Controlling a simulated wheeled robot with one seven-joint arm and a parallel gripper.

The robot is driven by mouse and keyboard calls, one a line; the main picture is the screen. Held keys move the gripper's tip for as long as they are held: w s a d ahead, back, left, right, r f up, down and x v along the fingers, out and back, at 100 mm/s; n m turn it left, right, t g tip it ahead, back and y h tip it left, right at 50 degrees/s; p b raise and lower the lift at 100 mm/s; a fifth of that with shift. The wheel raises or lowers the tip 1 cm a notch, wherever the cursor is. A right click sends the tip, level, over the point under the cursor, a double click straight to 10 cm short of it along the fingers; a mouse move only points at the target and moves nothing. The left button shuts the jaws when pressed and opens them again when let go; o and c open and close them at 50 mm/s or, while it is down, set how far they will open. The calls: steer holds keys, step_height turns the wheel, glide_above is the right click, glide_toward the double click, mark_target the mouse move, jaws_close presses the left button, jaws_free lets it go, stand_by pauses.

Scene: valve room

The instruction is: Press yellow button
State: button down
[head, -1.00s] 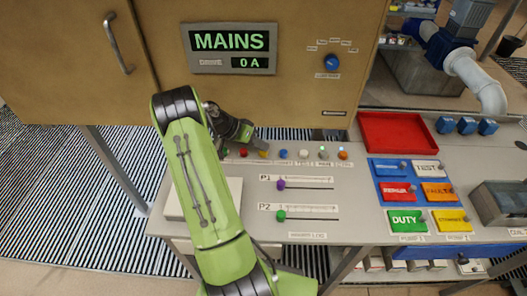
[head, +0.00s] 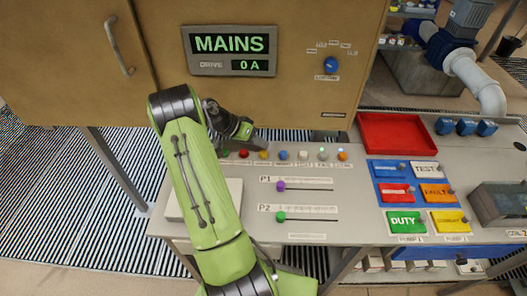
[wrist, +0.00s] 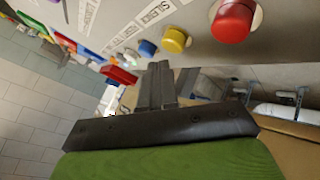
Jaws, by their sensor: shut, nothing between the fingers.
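The yellow button (head: 263,155) stands in the row of buttons along the back of the grey console, between the red button (head: 244,153) and the blue button (head: 283,155). In the wrist view the yellow button (wrist: 175,40) is a round yellow cap just beyond and slightly right of my fingertips. My gripper (head: 262,144) is shut and empty, just behind the yellow button in the head view. The wrist view shows my gripper's fingers (wrist: 160,68) pressed together, with a visible gap to the button.
The red button (wrist: 232,20) is close on the right in the wrist view, the blue one (wrist: 147,48) on the left. The brown cabinet (head: 290,100) with the MAINS display (head: 232,42) rises behind. Sliders (head: 281,185) and coloured label plates (head: 407,221) lie on the console.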

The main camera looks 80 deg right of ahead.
mark_target(260, 153)
steer(key=shift+r, duration=0.1)
steer(key=shift+r+p, duration=1.65)
steer(key=shift+r, duration=0.85)
steer(key=shift+f, duration=0.1)
